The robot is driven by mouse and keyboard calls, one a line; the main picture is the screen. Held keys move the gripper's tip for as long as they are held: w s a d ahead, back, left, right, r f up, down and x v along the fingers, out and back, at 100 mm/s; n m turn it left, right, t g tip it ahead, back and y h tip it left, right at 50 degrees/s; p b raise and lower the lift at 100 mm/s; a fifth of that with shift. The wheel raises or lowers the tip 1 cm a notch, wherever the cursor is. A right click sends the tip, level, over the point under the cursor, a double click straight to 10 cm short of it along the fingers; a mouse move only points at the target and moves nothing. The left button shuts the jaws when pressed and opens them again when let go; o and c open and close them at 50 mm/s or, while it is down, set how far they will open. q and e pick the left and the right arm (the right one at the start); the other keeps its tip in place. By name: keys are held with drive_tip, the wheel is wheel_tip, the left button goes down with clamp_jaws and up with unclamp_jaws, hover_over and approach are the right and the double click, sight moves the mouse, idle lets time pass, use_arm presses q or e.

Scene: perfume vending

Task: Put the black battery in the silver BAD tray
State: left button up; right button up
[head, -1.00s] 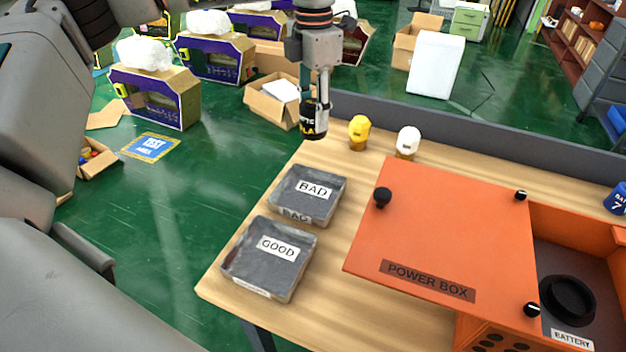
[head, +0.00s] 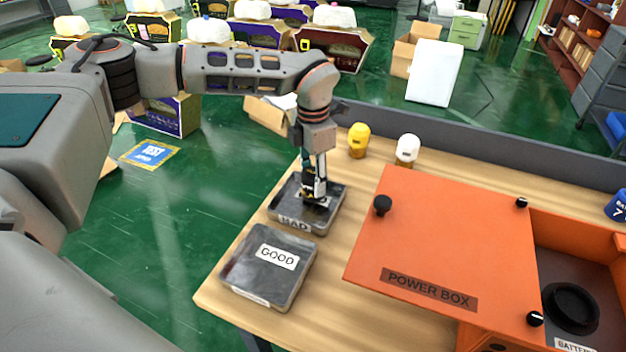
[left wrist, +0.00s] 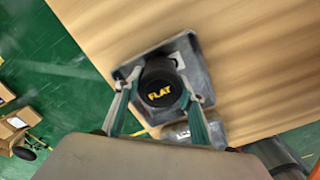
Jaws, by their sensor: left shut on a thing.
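The black battery (left wrist: 162,88), with yellow "FLAT" lettering on its end, is between the fingers of my left gripper (left wrist: 160,105) in the left wrist view. The gripper is shut on it. In the head view my left gripper (head: 314,195) points down over the silver BAD tray (head: 278,212), with the battery low inside the tray's outline. The tray also shows behind the battery in the left wrist view (left wrist: 203,84). I cannot tell whether the battery touches the tray floor. My right gripper is not in view.
The silver GOOD tray (head: 240,268) sits just in front of the BAD tray. An orange power box (head: 440,240) fills the table's right side. A yellow bulb (head: 359,140) and a white bulb (head: 408,150) stand near the back edge.

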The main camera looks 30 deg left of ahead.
sight(313, 172)
use_arm(q)
drive_tip(key=shift+f, duration=0.3)
drive_tip(key=shift+f, duration=0.15)
drive_tip(key=o, duration=1.1)
drive_tip(key=shift+o, duration=0.2)
wheel_tip(313, 172, up, 12)
drive_tip(key=shift+r, duration=0.1)
